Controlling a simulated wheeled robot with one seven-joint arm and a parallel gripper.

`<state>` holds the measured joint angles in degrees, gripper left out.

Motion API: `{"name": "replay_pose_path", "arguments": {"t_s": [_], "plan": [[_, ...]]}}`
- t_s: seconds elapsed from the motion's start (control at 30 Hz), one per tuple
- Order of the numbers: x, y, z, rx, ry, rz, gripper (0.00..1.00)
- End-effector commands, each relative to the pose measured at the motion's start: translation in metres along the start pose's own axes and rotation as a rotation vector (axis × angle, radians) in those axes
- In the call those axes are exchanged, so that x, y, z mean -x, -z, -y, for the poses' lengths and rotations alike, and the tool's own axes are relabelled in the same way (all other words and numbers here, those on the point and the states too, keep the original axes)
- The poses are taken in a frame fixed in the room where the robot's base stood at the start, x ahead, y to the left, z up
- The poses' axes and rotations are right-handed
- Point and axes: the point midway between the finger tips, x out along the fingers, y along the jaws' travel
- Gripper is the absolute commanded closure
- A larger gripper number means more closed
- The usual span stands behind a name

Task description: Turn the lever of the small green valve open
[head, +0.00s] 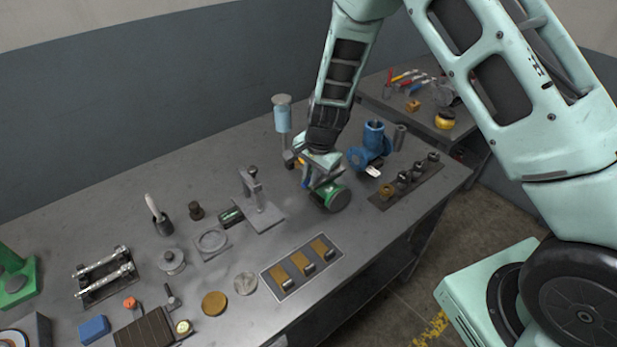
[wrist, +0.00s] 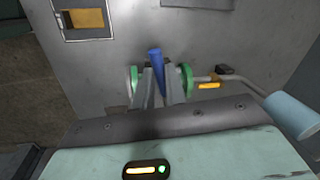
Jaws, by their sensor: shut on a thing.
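The small green valve (head: 335,198) sits on the workbench right of its middle, with round green flanges. In the wrist view a green flange (wrist: 187,80) shows on either side of my fingers. The blue lever (wrist: 155,62) stands up between the fingertips. My gripper (head: 320,178) is down at the valve and shut on the lever; in the wrist view the fingers (wrist: 157,88) flank it. The valve body is mostly hidden behind my fingers.
A larger blue valve (head: 372,143) stands just right of my gripper. A light-blue cylinder (head: 283,117) stands behind left. A press-like stand (head: 257,205) is to the left, and a tray with brass blocks (head: 301,264) lies in front. A strip with knobs (head: 407,182) lies right.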

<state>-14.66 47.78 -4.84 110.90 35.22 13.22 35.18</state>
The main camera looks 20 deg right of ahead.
Motion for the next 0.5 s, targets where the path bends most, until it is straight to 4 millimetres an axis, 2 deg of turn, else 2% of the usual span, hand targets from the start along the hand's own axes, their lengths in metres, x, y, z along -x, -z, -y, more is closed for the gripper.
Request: {"name": "replay_pose_path", "arguments": {"t_s": [0.5], "plan": [[0.004,0.014,-0.034,0.476,0.003,0.093,1.00]]}}
